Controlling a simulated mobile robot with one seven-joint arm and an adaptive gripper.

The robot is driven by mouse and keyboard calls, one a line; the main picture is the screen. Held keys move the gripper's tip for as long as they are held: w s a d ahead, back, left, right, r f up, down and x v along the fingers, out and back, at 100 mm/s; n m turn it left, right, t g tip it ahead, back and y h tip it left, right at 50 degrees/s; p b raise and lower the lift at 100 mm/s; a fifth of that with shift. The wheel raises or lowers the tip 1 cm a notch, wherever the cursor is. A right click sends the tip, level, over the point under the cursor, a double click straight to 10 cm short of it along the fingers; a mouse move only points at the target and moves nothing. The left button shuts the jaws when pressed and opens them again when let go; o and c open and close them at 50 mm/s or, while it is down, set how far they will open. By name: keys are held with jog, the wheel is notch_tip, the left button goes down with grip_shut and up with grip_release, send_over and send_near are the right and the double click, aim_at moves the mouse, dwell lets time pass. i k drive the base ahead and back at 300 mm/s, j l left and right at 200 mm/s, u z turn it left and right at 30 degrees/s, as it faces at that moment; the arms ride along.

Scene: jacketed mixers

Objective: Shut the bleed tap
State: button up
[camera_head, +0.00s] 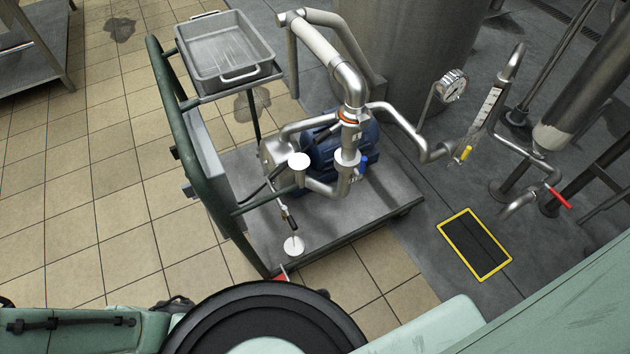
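No tap in view is labelled, so I cannot tell which one is the bleed tap. A small yellow handle (466,153) sits low on the pipework beside the sight gauge. A red lever (560,198) slants down to the right on the pipe at the far right. A small blue handle (364,162) is on the pump pipework. A thin fitting (288,218) hangs at the front of the trolley above a white round spot (293,245). My gripper is not in view.
A pump trolley (380,205) stands in the middle, with a green rail (190,140) and a metal tray (225,45) on its left. A round pressure gauge (451,86) and a large steel vessel (410,50) are behind. A yellow-edged floor panel (475,245) lies right. Tiled floor at left is mostly clear.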

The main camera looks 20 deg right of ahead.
aim_at(289, 218)
jog(key=k+l+z, duration=0.3)
jog(key=l, duration=0.35)
jog(key=k+l+z, duration=0.1)
jog(key=k+l, duration=0.2)
jog(key=l, duration=0.1)
